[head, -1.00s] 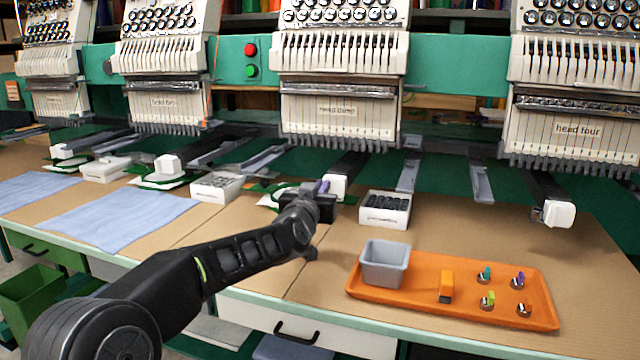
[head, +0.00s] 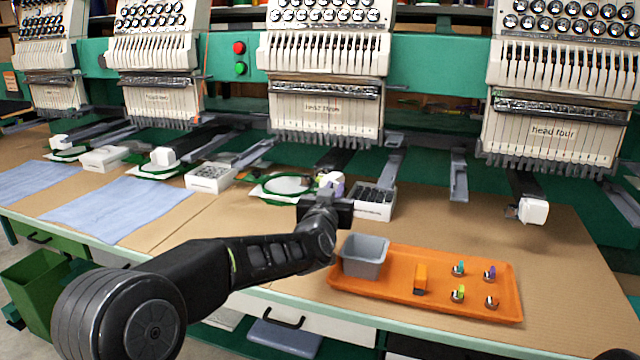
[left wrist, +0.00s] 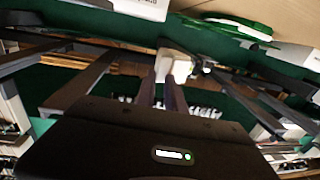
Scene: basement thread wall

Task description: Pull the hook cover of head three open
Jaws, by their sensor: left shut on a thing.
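The head three sewing unit (head: 325,110) stands above the table's middle. Its white hook cover (head: 331,179) sits at the end of a dark arm below the needles, partly hidden by my left gripper. My left gripper (head: 335,189) is at the front of this cover, its purple fingers shut on it. In the left wrist view the two fingers (left wrist: 172,90) reach up to the white cover (left wrist: 174,64). How far the cover is swung is hard to tell.
A white box of dark parts (head: 373,202) stands close right of the gripper. A green hoop (head: 287,187) lies to its left. An orange tray (head: 460,300) with a grey bin (head: 364,256) is in front right. The head four cover (head: 533,211) is farther right.

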